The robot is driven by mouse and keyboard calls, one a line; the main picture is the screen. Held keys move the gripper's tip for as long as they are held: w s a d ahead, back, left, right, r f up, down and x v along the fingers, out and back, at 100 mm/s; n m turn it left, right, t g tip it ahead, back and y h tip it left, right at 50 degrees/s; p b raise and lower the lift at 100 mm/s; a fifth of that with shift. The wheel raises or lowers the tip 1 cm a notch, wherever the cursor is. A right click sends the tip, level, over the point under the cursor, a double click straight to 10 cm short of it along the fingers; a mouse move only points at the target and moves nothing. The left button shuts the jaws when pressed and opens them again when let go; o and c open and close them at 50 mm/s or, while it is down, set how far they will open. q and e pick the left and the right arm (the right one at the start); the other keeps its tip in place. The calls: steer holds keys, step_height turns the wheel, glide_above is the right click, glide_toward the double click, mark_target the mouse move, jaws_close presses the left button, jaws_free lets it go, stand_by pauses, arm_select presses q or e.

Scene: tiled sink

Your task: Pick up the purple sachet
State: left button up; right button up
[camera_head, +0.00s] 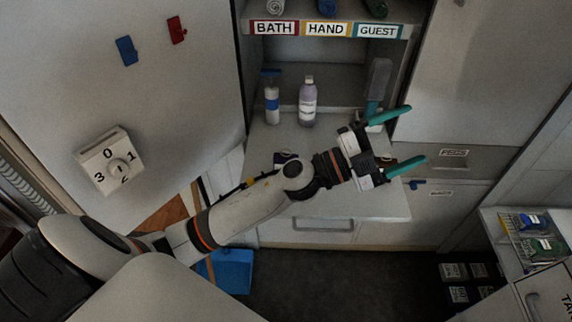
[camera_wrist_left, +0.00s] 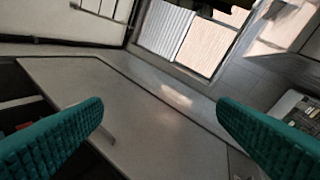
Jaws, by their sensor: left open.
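I cannot make out a purple sachet for sure in either view. A small dark, purplish item (camera_head: 285,156) lies on the counter just behind my left forearm, partly hidden; I cannot tell what it is. My left gripper (camera_head: 417,135) is open and empty, its teal fingers pointing right, over the right end of the counter. In the left wrist view its two fingers (camera_wrist_left: 160,112) stand wide apart with nothing between them. My right gripper is in neither view.
A shelf labelled BATH, HAND, GUEST (camera_head: 325,29) overhangs. Blue and green packets sit in a side rack (camera_head: 515,245).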

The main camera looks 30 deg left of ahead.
arm_select(q)
steer(key=d+m+g+h, duration=0.3)
steer(key=m+g, duration=0.3)
steer(key=m+g+y+p, duration=0.25)
steer(key=g+y, duration=0.75)
steer(key=y, duration=0.9)
glide_above(286, 156)
steer(key=shift+m, duration=0.35)
steer(key=f, duration=1.4)
steer(key=shift+w+a+b, duration=0.1)
steer(key=shift+w+b, duration=0.1)
steer(key=shift+b, duration=0.15)
steer(key=f, duration=0.1)
steer(key=f+p, duration=0.1)
steer(key=f, duration=0.1)
steer(key=f+p, duration=0.1)
steer(key=f, duration=0.1)
steer(key=shift+s+f, duration=0.2)
steer(key=shift+s, duration=0.1)
steer(key=shift+f, duration=0.15)
steer(key=c, duration=1.1)
steer(key=shift+o, duration=0.2)
